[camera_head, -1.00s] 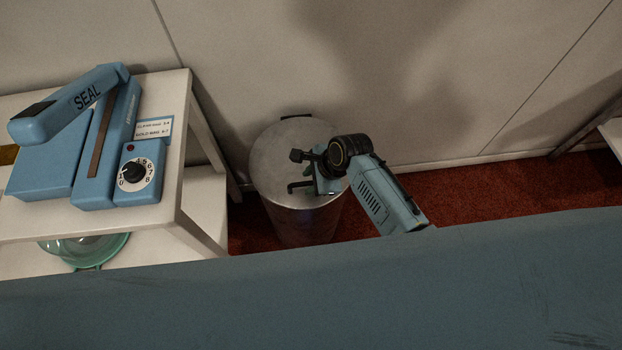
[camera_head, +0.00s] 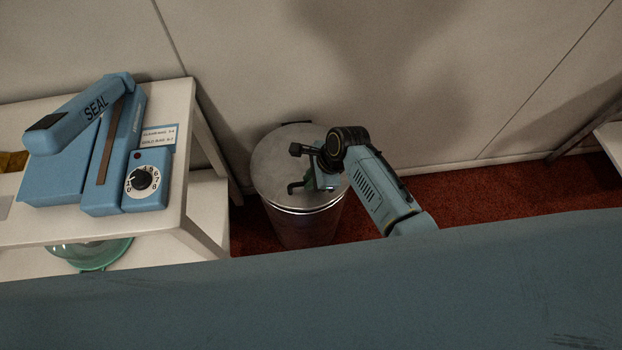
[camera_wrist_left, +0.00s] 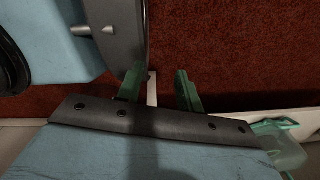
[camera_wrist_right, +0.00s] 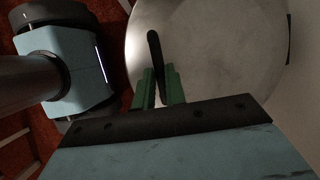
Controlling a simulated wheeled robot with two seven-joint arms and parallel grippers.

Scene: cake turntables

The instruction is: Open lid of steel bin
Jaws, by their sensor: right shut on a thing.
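The steel bin (camera_head: 303,232) stands on the red floor against the wall in the head view. Its round grey lid (camera_head: 272,165) covers the top, with a bright band along its front rim. I cannot tell whether there is a gap under it. My right gripper (camera_head: 311,182) is over the lid, shut on its dark bar handle (camera_wrist_right: 153,45). In the right wrist view the green fingers (camera_wrist_right: 158,86) close around the handle's near end. My left gripper (camera_wrist_left: 158,88) is open and empty above the floor; it is outside the head view.
The wall (camera_head: 400,80) is close behind the bin. Red floor (camera_head: 490,185) is clear to its right.

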